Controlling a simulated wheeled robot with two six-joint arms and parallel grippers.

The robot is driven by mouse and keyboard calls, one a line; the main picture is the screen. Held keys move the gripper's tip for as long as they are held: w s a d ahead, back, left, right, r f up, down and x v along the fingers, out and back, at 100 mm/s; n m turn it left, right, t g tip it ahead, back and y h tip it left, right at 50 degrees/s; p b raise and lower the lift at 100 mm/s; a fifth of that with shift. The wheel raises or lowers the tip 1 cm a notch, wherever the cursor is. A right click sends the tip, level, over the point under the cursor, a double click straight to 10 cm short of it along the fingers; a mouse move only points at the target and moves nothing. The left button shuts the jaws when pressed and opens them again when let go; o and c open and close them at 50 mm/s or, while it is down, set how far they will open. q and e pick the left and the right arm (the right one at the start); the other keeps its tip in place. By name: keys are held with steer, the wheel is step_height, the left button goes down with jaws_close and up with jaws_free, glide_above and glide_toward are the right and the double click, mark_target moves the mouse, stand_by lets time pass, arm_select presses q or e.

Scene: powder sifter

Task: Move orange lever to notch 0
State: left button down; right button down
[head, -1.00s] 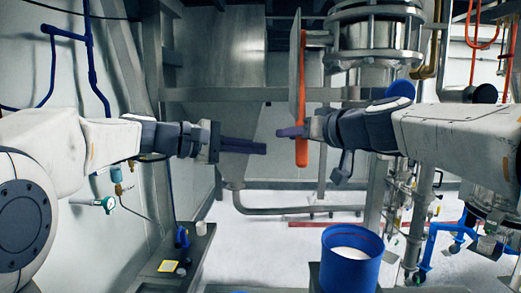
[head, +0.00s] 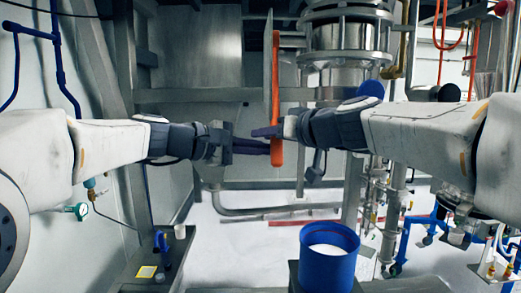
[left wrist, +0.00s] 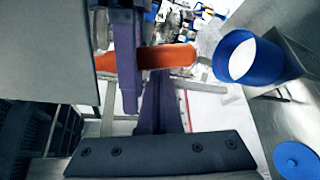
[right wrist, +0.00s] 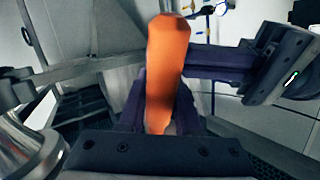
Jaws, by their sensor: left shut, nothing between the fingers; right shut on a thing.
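The orange lever (head: 275,95) hangs nearly upright beside a thin grey plate (head: 267,65) in the head view. My right gripper (head: 264,131) reaches in from the right and is shut on the lever's lower part; in the right wrist view its purple fingers (right wrist: 158,112) flank the orange bar (right wrist: 167,60). My left gripper (head: 262,146) is shut and empty, its tips close to the lever's lower end, just below the right fingers. The left wrist view shows its fingers (left wrist: 162,100) near the lever (left wrist: 168,57); contact is unclear. Notch marks are not visible.
A blue bucket of white powder (head: 328,262) stands below and to the right of the lever. A metal vessel (head: 347,40) is behind the lever at right. Pipes and valves crowd the right side. A dark bench (head: 140,272) is at lower left.

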arm_select(q)
steer(key=shift+s+r, duration=0.4)
steer(key=shift+s, duration=0.4)
arm_select(e)
steer(key=c, duration=0.6)
jaws_free()
steer(key=shift+w, duration=0.1)
arm_select(q)
steer(key=shift+d, duration=0.1)
